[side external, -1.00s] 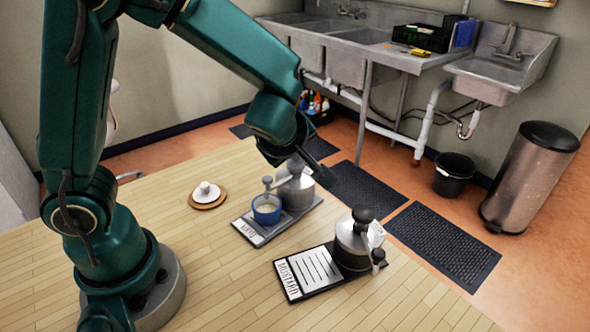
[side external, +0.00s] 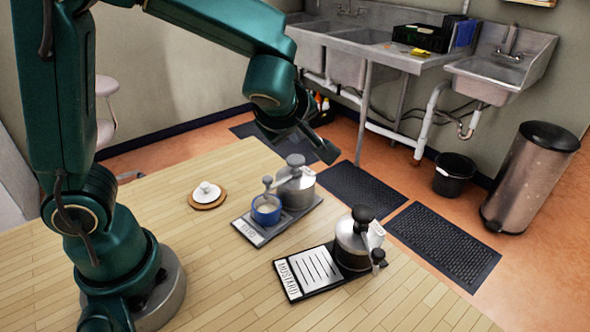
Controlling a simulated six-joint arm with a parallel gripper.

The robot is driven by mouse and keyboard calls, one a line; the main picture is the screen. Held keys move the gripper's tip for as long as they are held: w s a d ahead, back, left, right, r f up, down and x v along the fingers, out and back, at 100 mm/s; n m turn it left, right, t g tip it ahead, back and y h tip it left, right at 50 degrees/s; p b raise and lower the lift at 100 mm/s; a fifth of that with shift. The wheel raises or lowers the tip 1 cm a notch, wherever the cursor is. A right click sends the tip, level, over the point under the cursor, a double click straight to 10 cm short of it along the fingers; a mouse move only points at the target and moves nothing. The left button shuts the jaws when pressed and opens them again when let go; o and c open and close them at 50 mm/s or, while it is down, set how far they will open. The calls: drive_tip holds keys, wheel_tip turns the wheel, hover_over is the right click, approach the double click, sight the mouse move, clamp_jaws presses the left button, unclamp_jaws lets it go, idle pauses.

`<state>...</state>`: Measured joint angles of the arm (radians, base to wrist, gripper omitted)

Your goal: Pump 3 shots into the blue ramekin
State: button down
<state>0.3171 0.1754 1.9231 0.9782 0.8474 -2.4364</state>
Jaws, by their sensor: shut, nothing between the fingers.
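The blue ramekin (side external: 266,211) stands on a dark labelled tray (side external: 247,231), under the spout side of a grey metal pump dispenser (side external: 297,190). Something pale shows inside the ramekin. My gripper (side external: 325,149) is shut and empty, above and behind this dispenser, touching nothing. A second dispenser (side external: 352,243), with a dark knob and brownish contents, stands on a tray labelled MUSTARD (side external: 305,272), nearer the camera.
A small white lidded pot (side external: 206,191) sits on a round wooden board (side external: 208,201) to the left. The wooden table (side external: 200,265) is clear around the trays. Sinks, floor mats and bins stand beyond the table.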

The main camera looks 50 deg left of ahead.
sight(296, 162)
drive_tip(key=shift+r, duration=2.35)
idle(0.6)
drive_tip(key=shift+f, duration=3.05)
drive_tip(key=shift+f, duration=0.45)
